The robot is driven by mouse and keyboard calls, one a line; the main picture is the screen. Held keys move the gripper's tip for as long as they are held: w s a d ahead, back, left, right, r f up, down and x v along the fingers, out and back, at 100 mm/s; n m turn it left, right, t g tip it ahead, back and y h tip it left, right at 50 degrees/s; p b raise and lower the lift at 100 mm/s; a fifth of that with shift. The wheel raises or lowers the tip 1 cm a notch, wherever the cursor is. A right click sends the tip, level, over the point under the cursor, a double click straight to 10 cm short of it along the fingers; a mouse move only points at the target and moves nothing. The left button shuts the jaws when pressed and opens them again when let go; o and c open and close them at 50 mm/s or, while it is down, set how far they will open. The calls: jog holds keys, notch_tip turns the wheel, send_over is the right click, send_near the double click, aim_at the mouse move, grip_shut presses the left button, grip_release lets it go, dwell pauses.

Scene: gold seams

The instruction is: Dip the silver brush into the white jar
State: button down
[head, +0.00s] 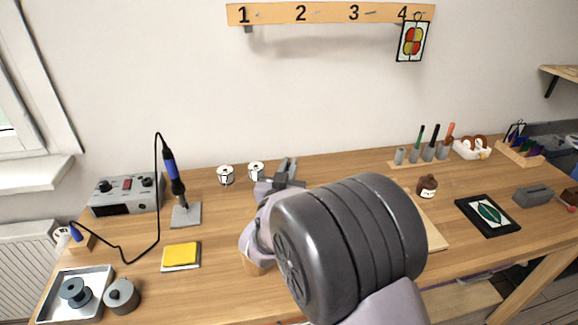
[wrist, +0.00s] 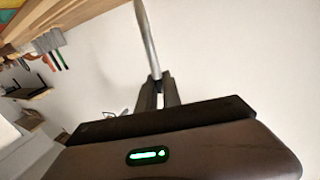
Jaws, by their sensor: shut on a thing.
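My gripper (wrist: 157,92) is shut on the silver brush (wrist: 147,38), a thin pale metallic rod that runs up out of the wrist view. Its far end is cut off there. In the head view my gripper (head: 287,172) is over the back middle of the table, and I cannot make out the brush. Two small whitish jars stand near the table's back edge, a left jar (head: 226,176) and a right jar (head: 256,170) just left of my gripper. I cannot tell whether they differ in colour or contents.
A rack (head: 430,153) holds several upright tools at the back right. A brown bottle (head: 427,186) and a framed panel (head: 488,214) are to the right. A soldering iron (head: 174,172), its station (head: 127,195) and a yellow sponge (head: 180,254) are left. My arm hides the table's middle.

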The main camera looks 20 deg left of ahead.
dwell(0.5)
notch_tip(320, 180, up, 6)
jog(key=p, duration=0.2)
jog(key=shift+p, duration=0.3)
